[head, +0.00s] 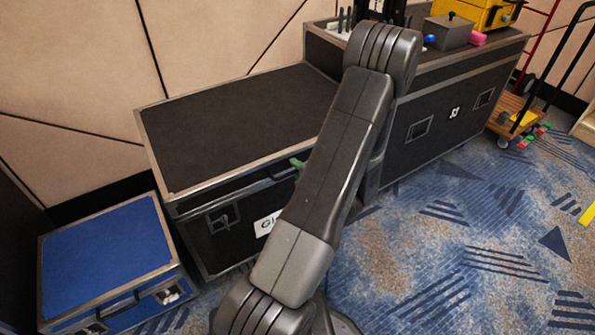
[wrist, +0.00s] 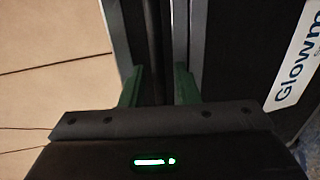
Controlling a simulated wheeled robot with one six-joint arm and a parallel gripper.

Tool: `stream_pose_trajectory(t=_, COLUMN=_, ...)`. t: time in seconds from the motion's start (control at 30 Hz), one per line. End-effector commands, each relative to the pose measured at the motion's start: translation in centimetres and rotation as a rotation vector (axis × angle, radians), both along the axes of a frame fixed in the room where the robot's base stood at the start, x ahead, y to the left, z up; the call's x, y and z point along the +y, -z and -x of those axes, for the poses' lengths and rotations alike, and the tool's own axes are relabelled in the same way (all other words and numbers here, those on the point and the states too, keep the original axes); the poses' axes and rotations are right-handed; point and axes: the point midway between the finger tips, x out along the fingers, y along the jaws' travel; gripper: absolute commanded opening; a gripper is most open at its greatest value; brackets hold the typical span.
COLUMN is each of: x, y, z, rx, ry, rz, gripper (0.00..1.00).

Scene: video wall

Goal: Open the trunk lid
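A large black trunk with metal edges stands against the wall in the head view; its flat lid (head: 235,120) looks closed on the body. A dark handle (head: 262,179) is on the front near the lid's edge. My gripper (wrist: 157,88) is at this front edge, mostly hidden behind my arm in the head view; one green fingertip shows. In the wrist view the two green fingers are apart, with a dark bar (wrist: 152,45) running between them. I cannot tell whether they touch it. The trunk's front (wrist: 235,50) with a white "Glow" label (wrist: 298,55) is at the right.
A small blue case (head: 105,255) stands at the left of the trunk. A second black case (head: 430,125) stands at the right, with a grey box (head: 448,33) and a yellow toolbox (head: 482,13) on it. A hand cart (head: 518,112) is farther right. The carpet (head: 450,260) in front is clear.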

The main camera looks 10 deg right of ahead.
Motion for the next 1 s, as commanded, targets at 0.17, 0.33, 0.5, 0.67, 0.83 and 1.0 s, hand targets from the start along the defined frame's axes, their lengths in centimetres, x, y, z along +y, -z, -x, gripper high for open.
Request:
stream_pose_trajectory(t=0.17, x=0.0, y=0.0, z=0.0, rx=0.0, ry=0.0, rz=0.0, gripper=0.29)
stream_pose_trajectory(t=0.33, x=0.0, y=0.0, z=0.0, rx=0.0, ry=0.0, rz=0.0, gripper=0.01)
stream_pose_trajectory(t=0.5, x=0.0, y=0.0, z=0.0, rx=0.0, ry=0.0, rz=0.0, gripper=0.0)
stream_pose_trajectory(t=0.67, x=0.0, y=-0.3, z=0.0, rx=0.003, ry=-0.001, rz=0.001, gripper=0.0)
stream_pose_trajectory(t=0.83, x=0.1, y=-1.5, z=0.0, rx=0.014, ry=-0.001, rz=0.007, gripper=0.0)
stream_pose_trajectory(t=1.0, x=0.3, y=-3.7, z=-0.2, rx=0.043, ry=-0.003, rz=0.018, gripper=0.0)
